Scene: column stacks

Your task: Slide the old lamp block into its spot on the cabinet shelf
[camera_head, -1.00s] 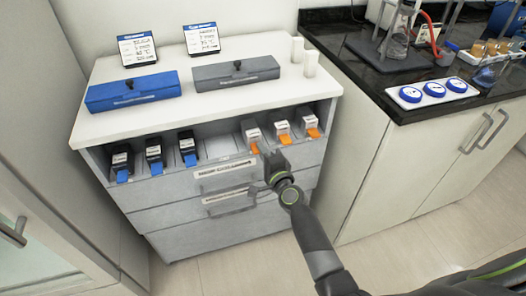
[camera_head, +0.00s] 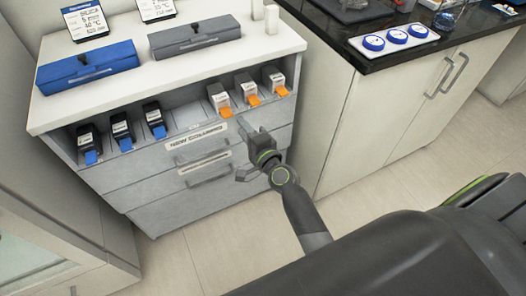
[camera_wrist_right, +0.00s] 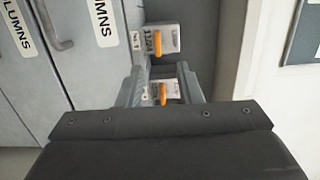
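A row of small blocks stands in the cabinet's open top shelf (camera_head: 187,118). Three dark-topped blocks with blue tabs, such as this one (camera_head: 122,130), stand at the left. Three pale blocks with orange tabs stand at the right: the left one (camera_head: 219,99), the middle one (camera_head: 246,88) and the right one (camera_head: 274,80). I cannot tell which is the old lamp block. A bare spot lies between the two groups. My right gripper (camera_head: 242,148) is open in front of the drawers, just below the orange-tabbed blocks. In the right wrist view, an orange-tabbed block (camera_wrist_right: 165,92) shows between its fingers. My left gripper is not in view.
A blue case (camera_head: 88,66) and a grey case (camera_head: 195,37) lie on the cabinet top, with label stands behind. Drawer handles (camera_head: 208,174) stick out near my right gripper. A dark counter with a tray of blue-topped discs (camera_head: 395,39) stands at the right.

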